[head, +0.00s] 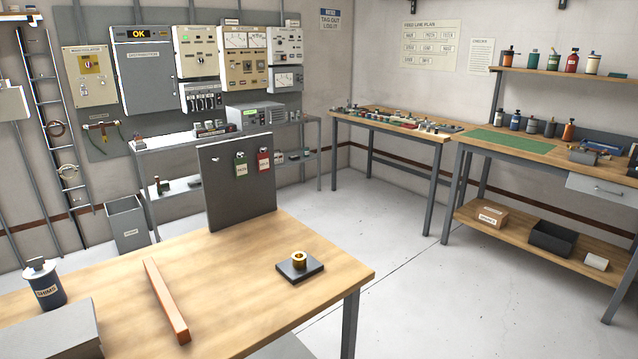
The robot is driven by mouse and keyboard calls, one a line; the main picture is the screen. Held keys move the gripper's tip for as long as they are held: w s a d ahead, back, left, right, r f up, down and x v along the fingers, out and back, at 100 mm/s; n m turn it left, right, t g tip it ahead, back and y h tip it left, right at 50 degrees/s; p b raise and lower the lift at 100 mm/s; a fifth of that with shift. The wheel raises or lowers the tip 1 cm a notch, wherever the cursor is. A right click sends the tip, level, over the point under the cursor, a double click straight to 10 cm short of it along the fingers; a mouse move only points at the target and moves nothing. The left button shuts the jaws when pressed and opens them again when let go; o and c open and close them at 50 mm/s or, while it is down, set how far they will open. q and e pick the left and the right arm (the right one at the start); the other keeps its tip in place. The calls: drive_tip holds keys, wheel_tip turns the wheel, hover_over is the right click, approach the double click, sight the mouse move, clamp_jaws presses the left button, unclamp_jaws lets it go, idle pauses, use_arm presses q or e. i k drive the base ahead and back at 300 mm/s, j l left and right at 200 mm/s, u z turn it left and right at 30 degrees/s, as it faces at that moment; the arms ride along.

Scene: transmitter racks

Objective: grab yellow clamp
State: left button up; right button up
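A yellow, brass-coloured ring-shaped piece (299,259) sits upright on a dark square plate (313,274) near the right end of the near wooden table (225,285). It is the clearest yellow object on this table; I cannot tell for sure that it is the clamp. Neither of my grippers is in view.
An orange-brown bar (166,300) lies on the near table. A dark canister labelled SHIMS (44,284) stands at left. An upright grey panel (237,200) with green and red tags rises at the table's back edge. Floor (430,300) to the right is clear.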

sight(104, 136)
drive_tip(key=i+l+z, duration=0.35)
drive_tip(key=i+z, duration=0.15)
drive_tip(key=i+l+z, duration=0.1)
drive_tip(key=i+z, duration=0.4)
drive_tip(key=i, duration=0.15)
drive_tip(key=i+j+z, duration=0.1)
drive_tip(key=i+z, duration=0.4)
drive_tip(key=i+u, duration=0.35)
drive_tip(key=i, duration=0.2)
drive_tip(key=i+l+u, duration=0.1)
drive_tip(key=i+u, duration=0.3)
drive_tip(key=i, duration=0.2)
drive_tip(key=i+l+u, duration=0.35)
drive_tip(key=i, duration=0.2)
drive_tip(key=i+j+u, duration=0.25)
drive_tip(key=u, duration=0.2)
drive_tip(key=i+j+u, duration=0.1)
drive_tip(key=i+u, duration=1)
drive_tip(key=u, duration=0.15)
drive_tip(key=i+u, duration=0.1)
drive_tip(key=i, duration=0.6)
drive_tip(key=i+u, duration=0.15)
drive_tip(key=i, duration=0.55)
drive_tip(key=i+l+u, duration=0.1)
drive_tip(key=i, duration=0.6)
drive_tip(key=i+j+u, duration=0.35)
drive_tip(key=i, duration=0.25)
drive_tip(key=i+u, duration=0.35)
drive_tip(key=i, duration=0.2)
